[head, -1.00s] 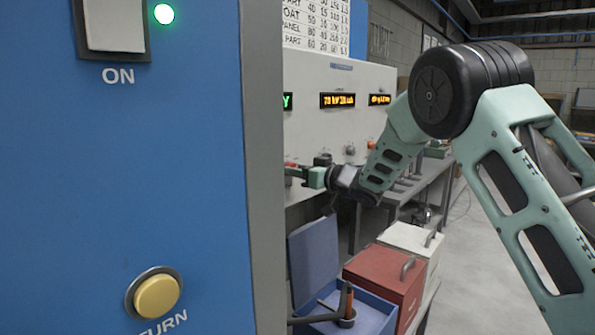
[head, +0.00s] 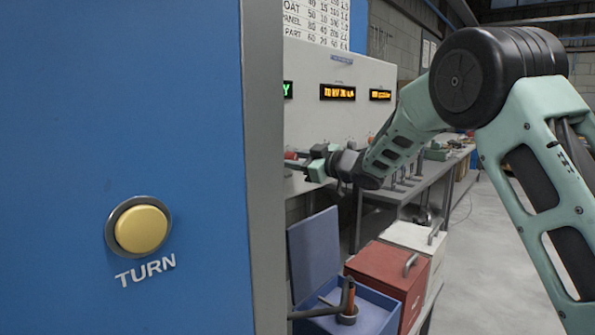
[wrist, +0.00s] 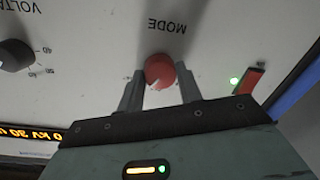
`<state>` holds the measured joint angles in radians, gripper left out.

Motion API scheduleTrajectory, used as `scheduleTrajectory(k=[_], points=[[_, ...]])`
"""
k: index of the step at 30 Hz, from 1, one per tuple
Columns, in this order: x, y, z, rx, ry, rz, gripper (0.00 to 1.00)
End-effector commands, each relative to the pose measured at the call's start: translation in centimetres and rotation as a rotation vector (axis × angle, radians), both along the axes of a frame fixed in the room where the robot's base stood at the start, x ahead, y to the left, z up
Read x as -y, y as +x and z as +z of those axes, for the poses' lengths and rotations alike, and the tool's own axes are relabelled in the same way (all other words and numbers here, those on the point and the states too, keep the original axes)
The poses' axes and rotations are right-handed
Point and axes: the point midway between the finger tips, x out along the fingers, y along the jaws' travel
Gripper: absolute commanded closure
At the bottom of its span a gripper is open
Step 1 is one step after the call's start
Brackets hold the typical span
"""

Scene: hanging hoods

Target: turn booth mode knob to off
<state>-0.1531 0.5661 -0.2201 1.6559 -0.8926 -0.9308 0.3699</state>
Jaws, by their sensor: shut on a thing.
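The red mode knob (wrist: 159,71) is on a pale panel in the wrist view, beside the printed word MODE, which appears upside down. A white pointer mark shows on the knob's face. My gripper (wrist: 158,82) has a finger on each side of the knob and is shut on it. In the head view my gripper (head: 305,168) is at the pale control panel (head: 345,65), partly behind the blue cabinet's edge, and the knob cannot be made out clearly there. The off marking is not legible.
A black voltage knob (wrist: 15,55) and a red switch with a green light (wrist: 235,81) flank the mode knob. A blue cabinet (head: 120,80) with a yellow button (head: 141,229) fills the left. Red (head: 385,275) and white boxes (head: 415,240) stand below my arm.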

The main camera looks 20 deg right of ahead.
Motion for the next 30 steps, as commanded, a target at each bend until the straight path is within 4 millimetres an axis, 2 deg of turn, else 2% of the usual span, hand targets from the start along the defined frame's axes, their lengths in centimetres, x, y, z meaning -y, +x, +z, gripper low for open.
scheduleTrajectory(k=[15, 30], points=[[-0.09, -0.07, -0.24, 0.240, -0.358, 0.000, 0.88], [-0.15, -0.10, -0.02, 0.323, -0.484, 0.000, 0.88]])
